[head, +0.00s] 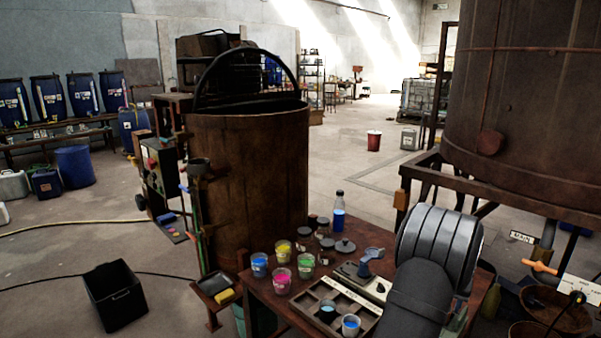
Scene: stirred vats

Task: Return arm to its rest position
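Part of my arm, a dark sleeve and a grey ribbed section, shows at the lower right, in front of the right end of a small wooden table (262,283). My gripper is not to be seen in the head view, so I cannot tell whether it is open or holds anything. The arm hides part of the table and of what stands behind it.
The table bears pots of coloured paint, a blue bottle (339,212), dark jars and a divided tray (345,292) with cups. A rusty vat (250,175) stands behind left, a larger vat (530,95) at right. A black bin (115,296) stands on the floor.

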